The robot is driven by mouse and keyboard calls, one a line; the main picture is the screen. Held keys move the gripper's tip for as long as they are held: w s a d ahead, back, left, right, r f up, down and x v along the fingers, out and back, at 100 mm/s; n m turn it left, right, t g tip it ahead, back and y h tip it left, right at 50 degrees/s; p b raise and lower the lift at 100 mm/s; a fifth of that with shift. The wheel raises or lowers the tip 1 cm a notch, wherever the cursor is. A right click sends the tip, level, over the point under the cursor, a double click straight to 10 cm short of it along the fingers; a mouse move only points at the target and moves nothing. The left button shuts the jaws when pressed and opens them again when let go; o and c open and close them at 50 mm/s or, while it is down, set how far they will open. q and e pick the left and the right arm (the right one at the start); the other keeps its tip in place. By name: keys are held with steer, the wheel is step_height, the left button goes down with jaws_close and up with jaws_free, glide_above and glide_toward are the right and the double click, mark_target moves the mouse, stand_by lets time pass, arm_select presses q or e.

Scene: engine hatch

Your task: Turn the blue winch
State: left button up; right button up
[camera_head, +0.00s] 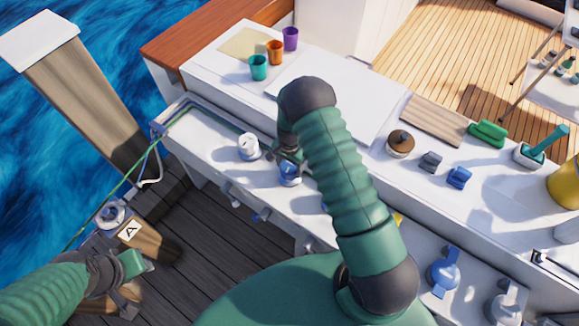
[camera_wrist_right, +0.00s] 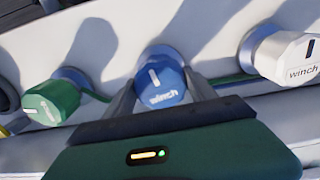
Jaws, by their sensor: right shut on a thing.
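The blue winch (camera_head: 290,172) is a knob on the white ledge, partly hidden by my right gripper and arm. In the right wrist view the blue winch (camera_wrist_right: 160,80) has a white line and the word "winch" on its face. My right gripper (camera_head: 288,160) is shut on it, with one finger (camera_wrist_right: 124,102) on its left side and the other (camera_wrist_right: 200,86) on its right. My left gripper (camera_head: 132,264) is at lower left, far from the winch, near a wooden block marked "A"; its fingers are unclear.
A white winch (camera_wrist_right: 285,57) is right of the blue one and a green knob (camera_wrist_right: 50,102) is left of it. Cups (camera_head: 258,67) stand on the upper surface. A lidded pot (camera_head: 400,143) and small blocks sit to the right. Blue water (camera_head: 120,35) lies at left.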

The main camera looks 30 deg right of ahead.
mark_target(289, 166)
steer(key=shift+m, duration=0.5)
steer(key=shift+w, duration=0.1)
steer(key=o, duration=1.4)
step_height(289, 166, up, 17)
steer(key=shift+f, duration=0.1)
